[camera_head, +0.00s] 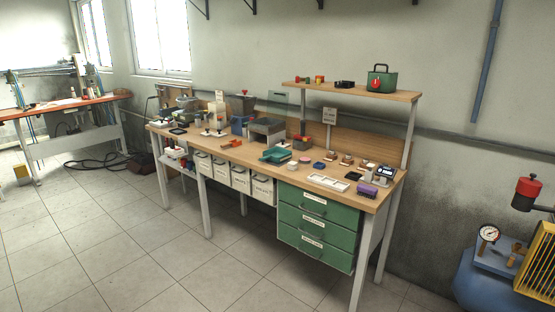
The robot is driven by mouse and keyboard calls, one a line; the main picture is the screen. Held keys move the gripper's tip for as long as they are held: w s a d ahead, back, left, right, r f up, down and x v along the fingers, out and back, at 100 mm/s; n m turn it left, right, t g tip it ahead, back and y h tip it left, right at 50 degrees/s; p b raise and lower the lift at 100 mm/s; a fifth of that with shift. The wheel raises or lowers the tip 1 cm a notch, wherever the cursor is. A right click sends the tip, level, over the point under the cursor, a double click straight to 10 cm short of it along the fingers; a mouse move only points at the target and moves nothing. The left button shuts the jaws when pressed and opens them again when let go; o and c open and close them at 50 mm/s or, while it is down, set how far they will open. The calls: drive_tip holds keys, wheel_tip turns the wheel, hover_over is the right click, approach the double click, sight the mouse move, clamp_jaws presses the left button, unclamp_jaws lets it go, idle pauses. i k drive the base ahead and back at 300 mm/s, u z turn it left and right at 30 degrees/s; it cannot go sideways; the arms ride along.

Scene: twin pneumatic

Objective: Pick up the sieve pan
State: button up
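I cannot pick out the sieve pan for certain at this size. A teal-green shallow pan-like tray (275,156) lies on the wooden workbench (228,154), near the middle of its top. A grey box-shaped unit (267,130) stands just behind it. Both rest on the bench with nothing holding them. My gripper is not in view.
Many small items crowd the bench, including a white tray (328,183) and a purple item (367,191). Green drawers (317,220) sit under the right end. A raised shelf (350,90) stands behind. A blue compressor (490,285) is at right. The tiled floor (150,255) in front is clear.

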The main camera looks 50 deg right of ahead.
sight(276, 155)
drive_tip(key=u, duration=0.3)
drive_tip(key=i, duration=2.6)
drive_tip(key=z, duration=0.6)
drive_tip(key=i, duration=0.6)
drive_tip(key=z, duration=0.95)
drive_tip(key=i, duration=0.75)
drive_tip(key=z, duration=0.45)
